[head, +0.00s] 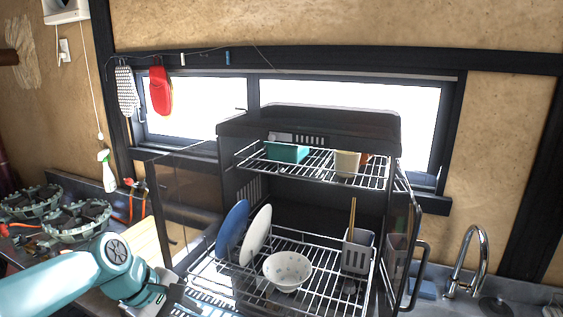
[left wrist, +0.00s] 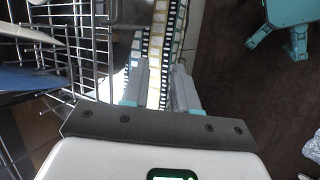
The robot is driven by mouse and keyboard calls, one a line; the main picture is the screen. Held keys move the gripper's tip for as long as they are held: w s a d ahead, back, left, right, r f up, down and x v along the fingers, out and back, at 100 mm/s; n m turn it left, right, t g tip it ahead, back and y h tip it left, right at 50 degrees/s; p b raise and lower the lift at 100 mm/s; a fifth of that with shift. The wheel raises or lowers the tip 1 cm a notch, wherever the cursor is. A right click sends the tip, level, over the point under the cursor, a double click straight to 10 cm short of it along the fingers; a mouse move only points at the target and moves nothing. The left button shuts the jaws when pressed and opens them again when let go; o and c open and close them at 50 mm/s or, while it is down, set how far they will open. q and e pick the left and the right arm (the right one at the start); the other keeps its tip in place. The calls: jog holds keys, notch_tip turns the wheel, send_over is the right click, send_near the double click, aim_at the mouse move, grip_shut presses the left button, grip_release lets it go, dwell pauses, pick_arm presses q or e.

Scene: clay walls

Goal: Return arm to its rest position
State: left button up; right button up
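My left arm comes in from the lower left in the head view, and its gripper (head: 178,298) is low, by the front left corner of the dish rack cabinet (head: 310,128). In the left wrist view the two fingers of the left gripper (left wrist: 160,88) stand apart with nothing held between them. A patterned strip, perhaps cloth, shows beyond the fingers. Rack wires (left wrist: 90,45) are close to the left of the fingers. My right arm and gripper are not in view.
The cabinet's lower rack holds a blue plate (head: 232,229), a white plate (head: 256,235), a bowl (head: 287,270) and a utensil holder (head: 357,250). Its glass doors stand open at both sides. A faucet (head: 468,262) is at right. Dark floor (left wrist: 235,70) lies right of the gripper.

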pick_arm(q)
jog(key=s+d+f+m+g, duration=0.1)
jog(key=s+f+m, duration=0.1)
jog(key=f, duration=0.7)
jog(key=s+d+f+m+y, duration=0.1)
jog(key=s+f, duration=0.2)
jog(key=f, duration=0.5)
jog(key=s+d+f+m+g, duration=0.1)
jog(key=s+d+f+m, duration=0.1)
jog(key=f, duration=0.7)
jog(key=s+d+f+m, duration=0.1)
jog(key=s+f+m, duration=0.1)
jog(key=s+f, duration=0.3)
jog(key=s+d+f+m, duration=0.2)
jog(key=s+f, duration=0.3)
jog(key=s, duration=0.6)
jog(key=shift+s+m+g, duration=0.2)
jog(key=shift+m+g, duration=0.2)
jog(key=shift+m, duration=0.1)
